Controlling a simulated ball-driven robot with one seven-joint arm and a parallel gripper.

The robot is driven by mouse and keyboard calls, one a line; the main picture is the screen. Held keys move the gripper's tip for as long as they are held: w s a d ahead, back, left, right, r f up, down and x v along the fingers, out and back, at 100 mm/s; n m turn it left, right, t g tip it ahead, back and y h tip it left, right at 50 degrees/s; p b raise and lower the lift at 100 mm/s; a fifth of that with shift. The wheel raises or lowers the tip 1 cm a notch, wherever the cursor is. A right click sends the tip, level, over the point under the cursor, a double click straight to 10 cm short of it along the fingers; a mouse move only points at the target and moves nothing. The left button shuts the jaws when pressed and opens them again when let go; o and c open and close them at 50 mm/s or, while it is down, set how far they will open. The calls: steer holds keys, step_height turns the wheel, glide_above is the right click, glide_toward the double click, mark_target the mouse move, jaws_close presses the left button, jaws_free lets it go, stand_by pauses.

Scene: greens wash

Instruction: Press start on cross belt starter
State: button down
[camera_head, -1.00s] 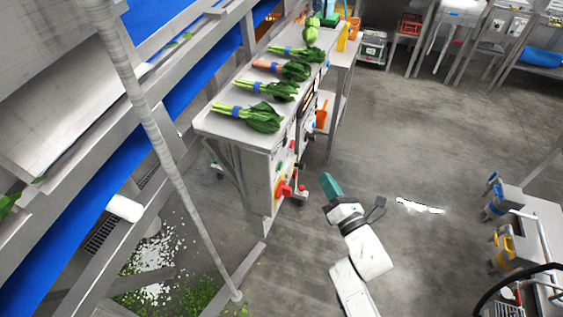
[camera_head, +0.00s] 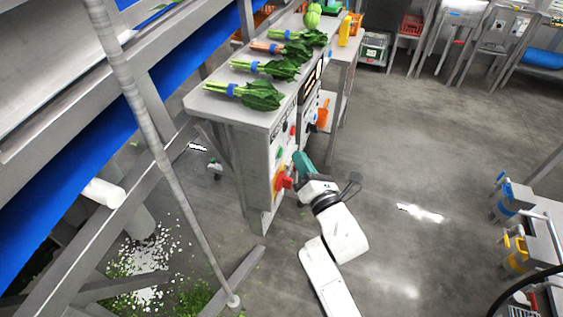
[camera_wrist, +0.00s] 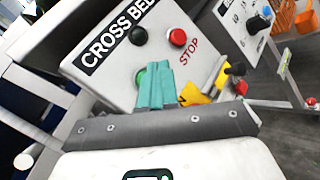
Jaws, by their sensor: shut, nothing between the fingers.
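The cross belt starter (camera_wrist: 118,62) is a pale panel labelled "CROSS BEL..." in the wrist view, with a black button (camera_wrist: 138,36), a red button (camera_wrist: 178,37) marked STOP, and a green button (camera_wrist: 141,76). My gripper (camera_wrist: 154,66) has teal fingers, shut and empty. Its tips overlap the right part of the green button in the picture; I cannot tell whether they touch it. In the head view my gripper (camera_head: 301,160) is close to the panel face, above the red and yellow switch (camera_head: 282,181).
A steel bench (camera_head: 228,107) carries several bundles of greens. A slanted pole (camera_head: 165,160) and a blue belt (camera_head: 75,197) are at left. Open floor (camera_head: 400,160) lies to the right.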

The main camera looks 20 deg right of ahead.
steer(key=shift+w+a+b, duration=0.3)
steer(key=shift+a+b, duration=0.2)
steer(key=shift+b, duration=0.1)
steer(key=shift+w+a+f+b, duration=0.1)
steer(key=shift+w+a+b, duration=0.1)
steer(key=shift+b, duration=0.4)
stand_by(1.4)
steer(key=shift+w+a+b, duration=0.3)
steer(key=shift+a+b, duration=0.2)
steer(key=shift+b, duration=0.15)
stand_by(1.3)
steer(key=shift+d+r, duration=0.1)
steer(key=shift+r, duration=0.1)
steer(key=shift+s+d+p, duration=0.55)
steer(key=shift+d+p, duration=0.05)
steer(key=shift+p, duration=0.55)
steer(key=shift+s+d+f+p, duration=0.1)
steer(key=shift+s+d+p, duration=0.5)
steer(key=shift+p, duration=0.4)
steer(key=shift+s+d+r+p, duration=0.1)
steer(key=shift+s+d+p, duration=0.25)
steer(key=shift+d+p, duration=0.55)
steer(key=shift+s+d+f+p, duration=0.1)
steer(key=shift+s+d+p, duration=0.45)
steer(key=shift+p, duration=0.55)
